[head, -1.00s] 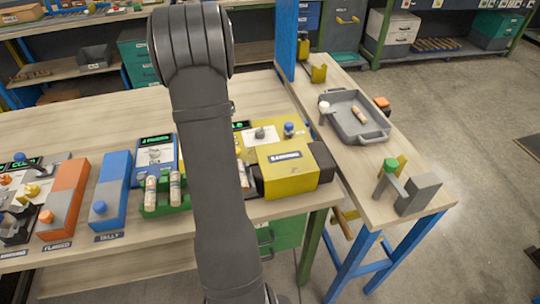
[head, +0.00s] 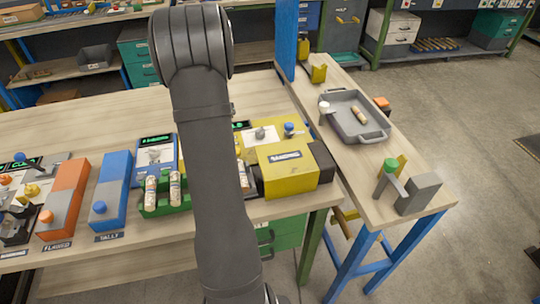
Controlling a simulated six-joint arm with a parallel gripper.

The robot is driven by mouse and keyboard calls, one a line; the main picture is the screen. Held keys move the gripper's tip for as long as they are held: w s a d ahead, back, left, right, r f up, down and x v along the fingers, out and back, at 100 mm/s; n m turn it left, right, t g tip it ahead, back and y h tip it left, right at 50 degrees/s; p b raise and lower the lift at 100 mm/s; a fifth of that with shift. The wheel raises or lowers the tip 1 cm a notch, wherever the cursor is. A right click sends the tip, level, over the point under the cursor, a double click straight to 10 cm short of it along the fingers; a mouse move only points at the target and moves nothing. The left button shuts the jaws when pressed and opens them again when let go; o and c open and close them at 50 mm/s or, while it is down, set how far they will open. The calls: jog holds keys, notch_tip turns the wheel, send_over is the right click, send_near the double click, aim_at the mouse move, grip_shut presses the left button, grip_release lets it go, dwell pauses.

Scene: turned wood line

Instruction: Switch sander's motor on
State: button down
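A yellow machine (head: 286,178) with a dark label and a black right end stands at the right end of the long bench; its label is too small to read surely, and it may be the sander. Behind it a yellow panel (head: 270,148) carries a pale plate with a small grey switch (head: 261,133) and a blue-knobbed lever (head: 289,129). I cannot tell whether the switch is on or off. A green-lit display (head: 241,126) shows partly beside my arm. My arm crosses the middle of the view and hides the panel's left part. My gripper does not show.
Left of my arm stand a green holder (head: 165,205) with wooden pieces, a blue unit (head: 110,192) and an orange unit (head: 63,201). The right bench holds a grey tray (head: 353,122) and a green-knobbed grey fixture (head: 390,175). A blue post (head: 287,40) rises behind.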

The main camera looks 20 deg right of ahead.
jog(key=shift+f, duration=0.6)
jog(key=shift+r, duration=3.55)
jog(key=shift+f, duration=3.5)
jog(key=shift+r, duration=0.1)
jog(key=shift+r, duration=3.75)
jog(key=shift+w+a+f+n+g+y, duration=0.1)
jog(key=shift+a+f+n, duration=0.75)
jog(key=shift+n, duration=0.85)
jog(key=shift+a+f+n+g+y, duration=0.1)
jog(key=shift+a+f+n, duration=0.35)
jog(key=shift+a+n, duration=1.05)
jog(key=shift+w+a+f+n+g+y, duration=0.1)
jog(key=shift+a+f+n, duration=0.65)
jog(key=shift+n, duration=1.15)
